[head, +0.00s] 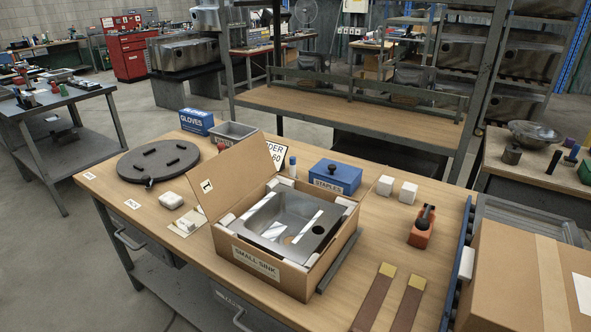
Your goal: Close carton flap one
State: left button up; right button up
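The open carton (237,267) stands on the wooden workbench, with a "SMALL-SINK" label on its front wall. One large brown flap (228,176) stands up along its back-left side, leaning outward, with a small marked label on it. I see no number that marks it as flap one. A shiny metal sink (292,222) lies inside the carton, with white padding blocks at the corners. Neither of my grippers is in view.
On the workbench (140,225), a black round disc (158,160) lies left of the carton. A blue "STAPLES" box (336,177), white blocks (386,185) and an orange tool (422,232) are to the right. A large closed carton (515,280) stands at far right.

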aim_at(220, 182)
jog(key=j+z, duration=0.45)
jog(key=j, duration=0.25)
jog(key=j+z, duration=0.45)
jog(key=j, duration=0.25)
jog(key=k+j+z, duration=0.1)
jog(key=j+z, duration=0.35)
jog(key=j, duration=0.2)
